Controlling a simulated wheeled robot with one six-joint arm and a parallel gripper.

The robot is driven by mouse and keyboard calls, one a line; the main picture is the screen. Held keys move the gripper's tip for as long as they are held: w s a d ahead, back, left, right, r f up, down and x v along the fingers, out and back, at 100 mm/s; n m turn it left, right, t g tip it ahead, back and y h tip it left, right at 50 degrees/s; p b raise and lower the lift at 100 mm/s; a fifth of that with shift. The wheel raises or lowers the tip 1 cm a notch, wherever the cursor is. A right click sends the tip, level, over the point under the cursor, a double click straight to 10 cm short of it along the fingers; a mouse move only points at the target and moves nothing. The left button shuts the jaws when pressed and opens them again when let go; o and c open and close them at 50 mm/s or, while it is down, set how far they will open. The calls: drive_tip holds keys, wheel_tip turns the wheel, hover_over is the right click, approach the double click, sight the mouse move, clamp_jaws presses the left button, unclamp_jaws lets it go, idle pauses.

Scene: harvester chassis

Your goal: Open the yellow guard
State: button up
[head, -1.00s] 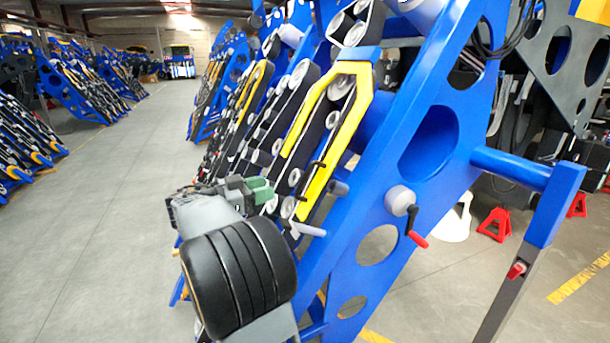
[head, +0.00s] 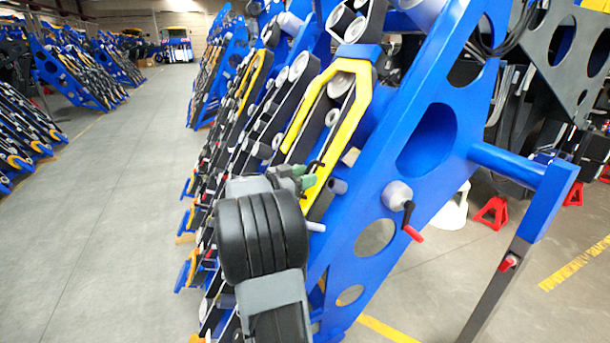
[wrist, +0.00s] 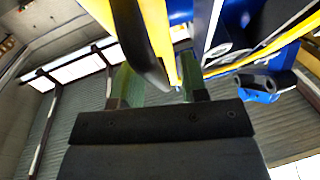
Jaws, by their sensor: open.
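The yellow guard (head: 348,133) is a long bent frame on the near blue chassis in the head view, slanting down towards my gripper. A thin black handle runs along its lower part. My gripper (head: 297,178) has green fingers and is at the guard's lower end, partly hidden by my wrist. In the wrist view my gripper (wrist: 162,85) is open, with its fingers apart. A yellow bar of the guard (wrist: 158,35) and the black handle (wrist: 138,45) reach down between the fingers. I cannot tell whether either finger touches them.
The blue chassis plate (head: 405,170) stands to the right, with a red-tipped crank (head: 410,225) on it. Grey pegs (head: 338,186) stick out near my gripper. More blue chassis units (head: 75,75) stand along the left. The grey aisle floor (head: 120,200) is clear.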

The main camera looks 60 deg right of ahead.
drive_tip(key=shift+c, duration=0.5)
clamp_jaws()
